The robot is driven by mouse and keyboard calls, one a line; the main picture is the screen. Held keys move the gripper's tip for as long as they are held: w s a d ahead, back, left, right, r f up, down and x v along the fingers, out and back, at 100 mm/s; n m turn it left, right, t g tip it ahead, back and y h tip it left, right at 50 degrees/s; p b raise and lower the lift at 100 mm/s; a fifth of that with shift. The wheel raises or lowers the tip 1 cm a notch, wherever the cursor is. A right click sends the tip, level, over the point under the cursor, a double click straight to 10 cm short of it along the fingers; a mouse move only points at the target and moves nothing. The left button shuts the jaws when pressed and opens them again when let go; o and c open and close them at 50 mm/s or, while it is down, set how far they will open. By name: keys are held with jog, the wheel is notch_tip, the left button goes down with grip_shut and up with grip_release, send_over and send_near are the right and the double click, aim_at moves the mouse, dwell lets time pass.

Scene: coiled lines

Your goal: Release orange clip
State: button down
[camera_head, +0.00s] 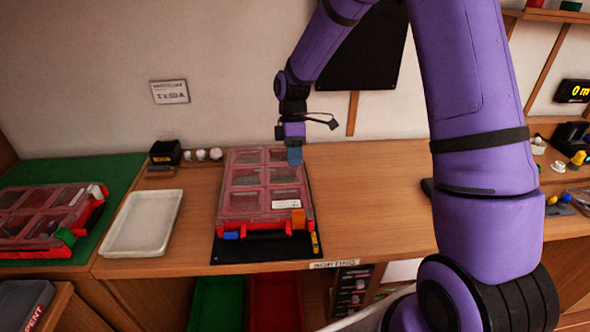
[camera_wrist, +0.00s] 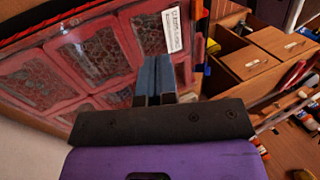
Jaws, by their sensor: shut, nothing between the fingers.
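A red case with a clear, compartmented lid (camera_head: 256,180) lies on a black mat (camera_head: 222,252) on the wooden bench. The orange clip (camera_head: 298,218) is on the case's front edge, towards the right. A blue clip (camera_head: 231,236) is on the same edge, towards the left. My gripper (camera_head: 294,156) is above the far right part of this case, away from the orange clip. In the wrist view its blue-grey fingers (camera_wrist: 155,75) are together, with the case lid (camera_wrist: 100,60) beyond them. They look empty. I cannot tell whether they touch the lid.
A white tray (camera_head: 112,251) stands left of the mat. A second red case (camera_head: 45,212) lies on a green mat (camera_head: 125,170) at the far left. A small black box (camera_head: 165,152) stands near the wall. The bench right of the case is clear.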

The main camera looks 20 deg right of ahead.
aim_at(297, 206)
jog(key=x, duration=0.8)
jog(key=s, duration=0.1)
jog(key=s+a, duration=0.1)
jog(key=s, duration=0.1)
jog(key=shift+f, duration=0.2)
jog(key=shift+s+a, duration=0.1)
jog(key=shift+s, duration=0.35)
